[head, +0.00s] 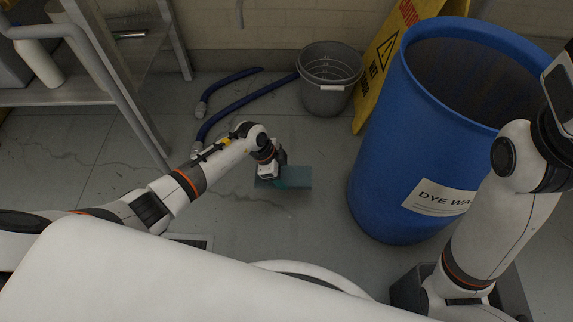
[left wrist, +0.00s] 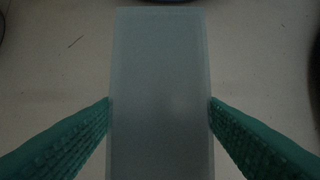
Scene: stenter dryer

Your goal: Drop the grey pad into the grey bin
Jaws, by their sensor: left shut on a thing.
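The grey pad (head: 298,177) is a flat, blue-grey rectangle in the head view, low over or on the floor; I cannot tell which. My left gripper (head: 280,181) is shut on it. In the left wrist view the pad (left wrist: 160,85) fills the middle, with the green fingers of the left gripper (left wrist: 160,115) touching its two long sides. The grey bin (head: 326,97) stands open and upright on the floor, behind and to the right of the left gripper. My right arm is at the right of the head view, but its gripper is not visible.
A large blue drum (head: 395,190) labelled dye waste stands right of the pad. A yellow wet-floor sign (head: 385,62) leans behind it, beside the bin. A blue hose (head: 235,110) lies on the floor left of the bin. A metal shelf (head: 75,93) stands at the left.

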